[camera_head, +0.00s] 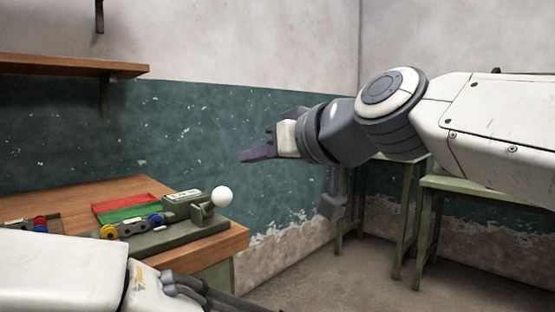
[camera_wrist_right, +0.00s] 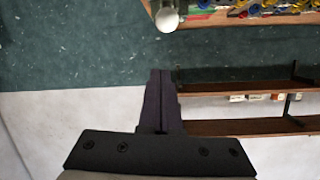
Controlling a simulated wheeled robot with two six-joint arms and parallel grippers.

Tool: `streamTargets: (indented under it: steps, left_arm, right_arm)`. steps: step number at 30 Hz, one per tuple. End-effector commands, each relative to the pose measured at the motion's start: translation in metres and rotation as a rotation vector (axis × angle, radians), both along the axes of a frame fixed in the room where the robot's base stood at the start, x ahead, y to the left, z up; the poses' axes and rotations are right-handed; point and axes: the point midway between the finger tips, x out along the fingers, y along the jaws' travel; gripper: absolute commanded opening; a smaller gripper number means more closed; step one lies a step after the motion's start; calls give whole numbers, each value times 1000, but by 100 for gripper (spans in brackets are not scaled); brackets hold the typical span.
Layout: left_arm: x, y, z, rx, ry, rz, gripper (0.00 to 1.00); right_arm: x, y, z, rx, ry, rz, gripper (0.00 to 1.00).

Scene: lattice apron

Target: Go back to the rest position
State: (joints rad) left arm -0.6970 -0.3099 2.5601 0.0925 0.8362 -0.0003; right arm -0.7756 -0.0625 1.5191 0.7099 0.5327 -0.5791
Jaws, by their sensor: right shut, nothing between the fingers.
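My right arm reaches in from the right in the head view, raised in the air. My right gripper (camera_head: 258,154) points left in front of the teal wall, shut and empty. In the right wrist view its dark fingers (camera_wrist_right: 160,90) lie together with nothing between them. My left arm shows only in part at the lower left of the head view, and its gripper is out of the picture.
A wooden table (camera_head: 140,188) at the left bears a device with a white ball (camera_head: 222,196), a red and green tray (camera_head: 130,206) and small coloured parts. A wooden shelf (camera_head: 70,65) hangs above. Green stands (camera_head: 405,215) are behind my right arm. The air around the gripper is clear.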

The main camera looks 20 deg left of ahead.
Motion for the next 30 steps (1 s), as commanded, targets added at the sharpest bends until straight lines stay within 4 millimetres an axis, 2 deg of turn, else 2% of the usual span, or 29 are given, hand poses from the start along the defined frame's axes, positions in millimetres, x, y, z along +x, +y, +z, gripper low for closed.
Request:
streamTargets:
  steps: [16, 20, 23, 25, 29, 30]
  left_arm:
    - [0, 0, 0, 0, 0, 0, 50]
    - [0, 0, 0, 0, 0, 0, 50]
    - [0, 0, 0, 0, 0, 0, 50]
    - [0, 0, 0, 0, 0, 0, 50]
    - [0, 0, 0, 0, 0, 0, 50]
    - [0, 0, 0, 0, 0, 0, 50]
  right_arm:
    - [-3, -4, 1, -1, 1, 1, 0]
    - [7, -11, -13, -23, 17, -26, 0]
    - [30, -29, -48, -79, 63, -96, 0]
    - [51, -52, -84, -136, 110, -166, 0]
    - [83, -110, -159, -249, 219, -318, 0]
    - [90, -130, -183, -285, 254, -364, 0]
